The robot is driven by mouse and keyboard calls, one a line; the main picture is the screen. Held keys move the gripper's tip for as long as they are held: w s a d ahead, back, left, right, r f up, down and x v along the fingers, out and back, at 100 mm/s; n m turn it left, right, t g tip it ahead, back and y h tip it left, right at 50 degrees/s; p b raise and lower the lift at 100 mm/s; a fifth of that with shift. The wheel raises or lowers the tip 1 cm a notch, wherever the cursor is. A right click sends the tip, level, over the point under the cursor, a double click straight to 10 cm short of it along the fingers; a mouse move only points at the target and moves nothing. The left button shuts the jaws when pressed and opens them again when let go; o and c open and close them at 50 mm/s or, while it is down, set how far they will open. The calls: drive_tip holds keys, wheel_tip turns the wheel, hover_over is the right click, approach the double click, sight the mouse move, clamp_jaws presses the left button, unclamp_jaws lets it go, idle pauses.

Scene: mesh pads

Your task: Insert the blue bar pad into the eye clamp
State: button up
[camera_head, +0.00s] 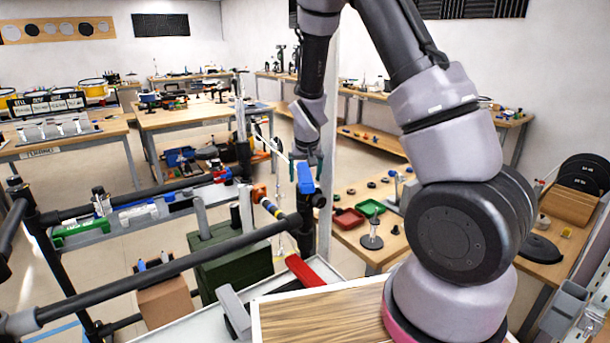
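My gripper (306,168) points down near the middle of the picture, with one finger on each side of a small upright blue piece, which looks like the blue bar pad (305,178). I cannot tell if the fingers press on it or stand apart from it. A dark clamp-like part (318,199), perhaps the eye clamp, is just below and right of the blue piece, at the top of a dark upright post. The blue piece's lower end is close to this part. I cannot tell if they touch, and the clamp's opening does not show.
Dark rails (190,262) run across the left and front of the post. A green box (232,262) and a red bar (304,271) are below. A red tray (347,219) and a green tray (371,208) stand on the bench to the right.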

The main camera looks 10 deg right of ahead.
drive_tip(key=shift+r, duration=0.1)
drive_tip(key=v, duration=0.9)
drive_tip(key=shift+s+r, duration=0.15)
drive_tip(key=shift+r, duration=0.15)
drive_tip(key=shift+s+r, duration=0.2)
drive_tip(key=shift+r, duration=0.25)
drive_tip(key=shift+s+d+r, duration=0.1)
drive_tip(key=shift+r, duration=0.15)
drive_tip(key=s+d+r+m+t+y, duration=0.1)
drive_tip(key=s+d+r+m+y, duration=0.3)
drive_tip(key=s+r, duration=0.9)
drive_tip(key=s+d+r+n+t+h, duration=0.1)
drive_tip(key=s+d+r, duration=0.1)
drive_tip(key=s+r, duration=0.5)
drive_tip(key=s, duration=0.4)
drive_tip(key=shift+r+t, duration=0.3)
drive_tip(key=shift+t, duration=0.1)
